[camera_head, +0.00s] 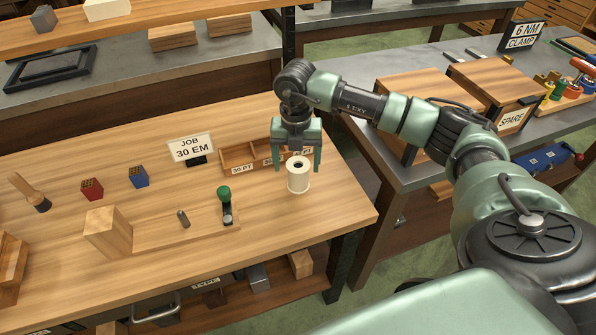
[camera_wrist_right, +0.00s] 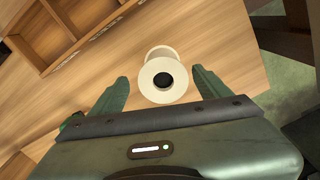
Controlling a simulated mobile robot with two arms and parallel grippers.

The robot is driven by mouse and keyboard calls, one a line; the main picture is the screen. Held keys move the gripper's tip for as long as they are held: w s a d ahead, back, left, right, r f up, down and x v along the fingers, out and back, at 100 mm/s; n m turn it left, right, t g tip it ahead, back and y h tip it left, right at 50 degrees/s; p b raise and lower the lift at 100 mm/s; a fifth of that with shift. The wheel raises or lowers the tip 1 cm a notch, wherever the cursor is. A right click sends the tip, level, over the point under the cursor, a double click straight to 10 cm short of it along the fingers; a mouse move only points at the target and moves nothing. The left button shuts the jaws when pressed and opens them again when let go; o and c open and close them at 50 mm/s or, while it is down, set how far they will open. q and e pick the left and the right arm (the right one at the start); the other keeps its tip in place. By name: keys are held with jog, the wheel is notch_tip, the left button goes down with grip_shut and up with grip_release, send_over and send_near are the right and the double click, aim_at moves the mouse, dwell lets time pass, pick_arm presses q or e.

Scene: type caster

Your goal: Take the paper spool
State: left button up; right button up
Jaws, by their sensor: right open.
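The paper spool (camera_head: 298,178) is a white cylinder with a dark round hole in its top. It stands upright on the wooden bench near its right corner. In the right wrist view the spool (camera_wrist_right: 163,92) lies between and a little beyond the fingertips. My right gripper (camera_head: 297,168) is open, pointing down, with its fingers to either side above the spool. In the right wrist view the open fingers (camera_wrist_right: 160,90) show a gap on both sides of the spool. My left gripper is not in view.
A wooden compartment tray (camera_head: 238,157) stands just behind the spool. A green-knobbed tool (camera_head: 226,205) is to its left, with a wooden block (camera_head: 108,232) further left. A job sign (camera_head: 190,148) stands behind. The bench edge is close on the right.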

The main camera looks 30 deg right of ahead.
aim_at(298, 178)
notch_tip(298, 178, down, 2)
jog(key=shift+s+d+f+p, duration=0.1)
jog(key=shift+d+p, duration=0.05)
jog(key=shift+p, duration=0.15)
notch_tip(298, 178, down, 3)
jog(key=shift+r, duration=0.2)
jog(key=shift+f, duration=0.65)
jog(key=c, duration=1.3)
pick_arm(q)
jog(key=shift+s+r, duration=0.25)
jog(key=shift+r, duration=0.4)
pick_arm(e)
jog(key=shift+d, duration=0.1)
jog(key=shift+c, duration=0.2)
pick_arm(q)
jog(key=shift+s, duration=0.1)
pick_arm(e)
jog(key=shift+r, duration=0.15)
